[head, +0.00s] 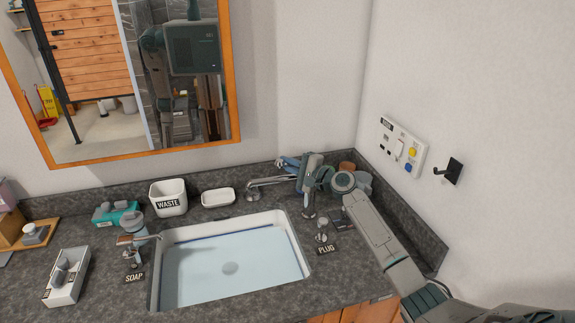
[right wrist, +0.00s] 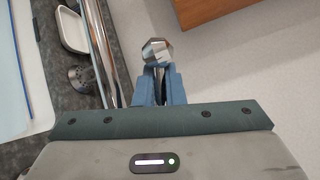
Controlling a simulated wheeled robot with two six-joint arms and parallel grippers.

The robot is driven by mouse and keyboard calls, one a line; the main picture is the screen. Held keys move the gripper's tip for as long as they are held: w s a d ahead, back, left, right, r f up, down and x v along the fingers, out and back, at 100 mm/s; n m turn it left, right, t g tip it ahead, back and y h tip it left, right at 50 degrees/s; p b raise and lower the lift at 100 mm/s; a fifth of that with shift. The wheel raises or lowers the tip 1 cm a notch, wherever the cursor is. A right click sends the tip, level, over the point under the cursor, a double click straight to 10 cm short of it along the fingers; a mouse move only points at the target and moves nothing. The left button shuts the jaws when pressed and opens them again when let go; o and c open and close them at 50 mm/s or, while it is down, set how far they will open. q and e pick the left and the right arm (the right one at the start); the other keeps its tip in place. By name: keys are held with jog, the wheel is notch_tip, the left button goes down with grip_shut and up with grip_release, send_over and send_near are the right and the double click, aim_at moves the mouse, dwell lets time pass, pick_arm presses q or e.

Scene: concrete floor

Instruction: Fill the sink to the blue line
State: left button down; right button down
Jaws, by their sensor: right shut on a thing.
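The sink (head: 304,262) is a white basin set in the dark counter, with clear pale-blue water (head: 215,285) in it. The blue line (head: 215,236) shows along the back wall, close to the water's edge; I cannot tell the exact gap. A round drain shape (head: 230,268) shows through the water. The chrome faucet spout (head: 265,182) reaches over the back of the sink; I cannot make out a stream. My right gripper (head: 287,162) is behind the spout, its blue fingers shut on a faceted metal faucet knob (right wrist: 157,52). My left gripper is not in view.
A waste cup (head: 168,199), a white soap dish (head: 218,197) and a soap dispenser (head: 131,243) stand around the sink. The plug control (head: 321,237) is at its right. A switch panel (head: 401,146) and black hook (head: 450,171) are on the right wall.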

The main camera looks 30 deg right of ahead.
jog(key=shift+s+r+m+t+b, duration=0.15)
jog(key=shift+m+t+b, duration=0.35)
jog(key=shift+b, duration=1.35)
jog(key=shift+r+m+y+b, duration=0.3)
jog(key=shift+r+m+b, duration=0.1)
jog(key=shift+r+b, duration=0.1)
jog(key=shift+r, duration=0.15)
jog(key=c, duration=1.5)
grip_release()
jog(key=shift+s+a+r, duration=0.1)
jog(key=shift+a+r, duration=0.2)
jog(key=shift+s+d+f, duration=0.1)
jog(key=shift+s+d, duration=0.05)
jog(key=b+v, duration=0.5)
jog(key=v, duration=0.5)
jog(key=shift+s, duration=0.2)
